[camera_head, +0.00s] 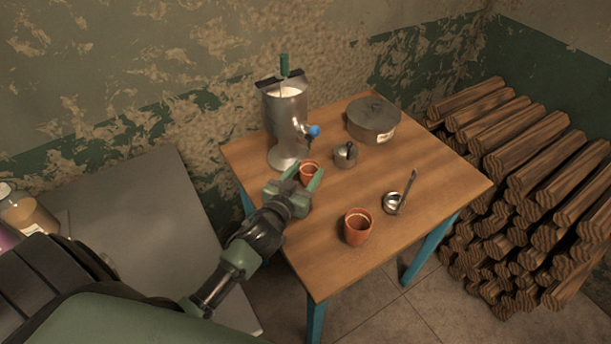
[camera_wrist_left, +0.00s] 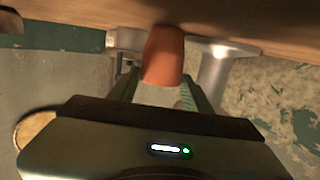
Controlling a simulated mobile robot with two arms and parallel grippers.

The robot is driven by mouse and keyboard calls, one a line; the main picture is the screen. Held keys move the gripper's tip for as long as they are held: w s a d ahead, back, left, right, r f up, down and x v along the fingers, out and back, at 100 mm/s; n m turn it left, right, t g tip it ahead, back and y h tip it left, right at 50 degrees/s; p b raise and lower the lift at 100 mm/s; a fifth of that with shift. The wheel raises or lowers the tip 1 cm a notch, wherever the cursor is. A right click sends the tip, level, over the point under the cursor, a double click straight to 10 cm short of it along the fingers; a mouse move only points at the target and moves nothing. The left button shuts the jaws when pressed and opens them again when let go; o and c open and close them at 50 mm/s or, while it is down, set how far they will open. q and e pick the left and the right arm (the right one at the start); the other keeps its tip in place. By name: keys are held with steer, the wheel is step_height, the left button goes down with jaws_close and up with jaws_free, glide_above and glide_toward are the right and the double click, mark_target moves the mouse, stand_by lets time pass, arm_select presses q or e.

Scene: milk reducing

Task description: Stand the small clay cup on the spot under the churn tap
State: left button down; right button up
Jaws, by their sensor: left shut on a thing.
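The small clay cup (camera_head: 309,168) is held between the fingers of my left gripper (camera_head: 301,182), beside the foot of the metal churn (camera_head: 284,125). It looks upright, a little in front of and below the blue-handled tap (camera_head: 313,131). In the left wrist view the cup (camera_wrist_left: 162,58) is between the two green fingers (camera_wrist_left: 160,88), with the churn (camera_wrist_left: 213,68) next to it. I cannot tell whether the cup's base touches the table. Any mark for the spot is hidden. My right gripper is not in view.
Stacked firewood (camera_head: 530,185) is at the right.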

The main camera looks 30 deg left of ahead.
arm_select(q)
steer(key=shift+s+r, duration=0.1)
steer(key=shift+r, duration=0.05)
steer(key=c, duration=0.6)
jaws_free()
steer(key=shift+f, duration=0.2)
steer(key=shift+c, duration=0.2)
steer(key=shift+r, duration=0.3)
steer(key=s, duration=0.7)
steer(key=s+r+b, duration=0.1)
steer(key=s, duration=0.2)
steer(key=shift+s+d, duration=0.25)
steer(key=shift+d, duration=0.1)
steer(key=shift+s+r, duration=0.25)
steer(key=shift+s, duration=0.45)
